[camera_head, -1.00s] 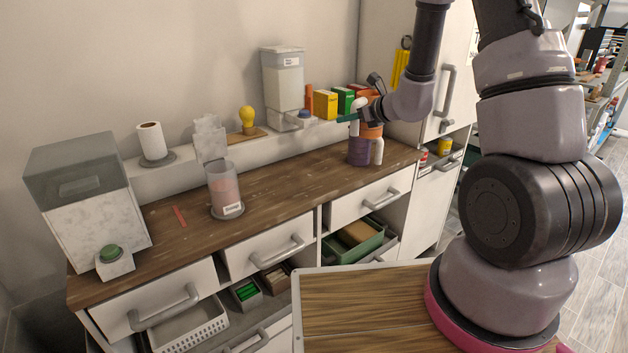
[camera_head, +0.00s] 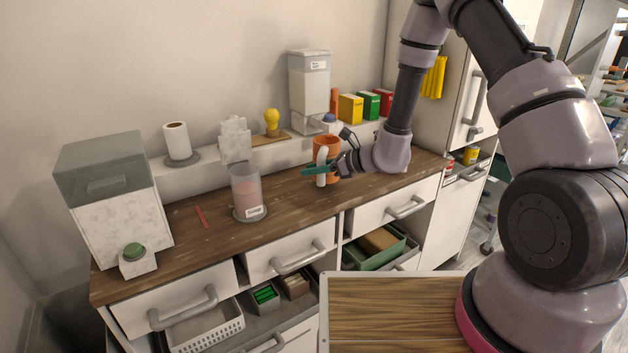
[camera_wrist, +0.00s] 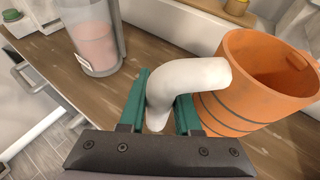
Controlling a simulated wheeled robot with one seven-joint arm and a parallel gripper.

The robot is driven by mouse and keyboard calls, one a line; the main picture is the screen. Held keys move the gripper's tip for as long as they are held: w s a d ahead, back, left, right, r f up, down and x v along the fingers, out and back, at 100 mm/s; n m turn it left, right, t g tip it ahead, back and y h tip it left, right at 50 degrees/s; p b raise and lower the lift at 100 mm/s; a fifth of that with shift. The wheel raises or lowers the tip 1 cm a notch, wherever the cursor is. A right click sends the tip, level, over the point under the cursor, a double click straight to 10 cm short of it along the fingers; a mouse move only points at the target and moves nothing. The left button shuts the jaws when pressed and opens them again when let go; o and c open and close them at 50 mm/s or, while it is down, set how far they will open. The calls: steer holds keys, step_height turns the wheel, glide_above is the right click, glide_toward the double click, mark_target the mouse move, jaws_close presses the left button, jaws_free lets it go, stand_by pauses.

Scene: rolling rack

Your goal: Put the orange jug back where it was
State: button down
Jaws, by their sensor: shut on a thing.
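The orange jug (camera_head: 331,147) is upright over the wooden counter (camera_head: 290,205), right of the clear canister. My gripper (camera_head: 320,170) is shut on the jug's white handle, which stands between the teal fingers in the wrist view. There the jug (camera_wrist: 262,85) is to the right of the fingers, open at the top and empty as far as I see, with dark bands on its side. I cannot tell whether its base touches the counter. The purple jug seen earlier is not in view now; my arm covers that part of the counter.
A clear canister with pink contents (camera_head: 246,190) stands left of the jug; it also shows in the wrist view (camera_wrist: 95,45). Behind, a shelf holds a dispenser (camera_head: 309,85) and coloured boxes (camera_head: 351,107). Counter between canister and jug is clear. A drawer (camera_head: 368,255) below is open.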

steer(key=shift+f, duration=1.65)
steer(key=shift+f, duration=0.1)
steer(key=c, duration=0.6)
jaws_free()
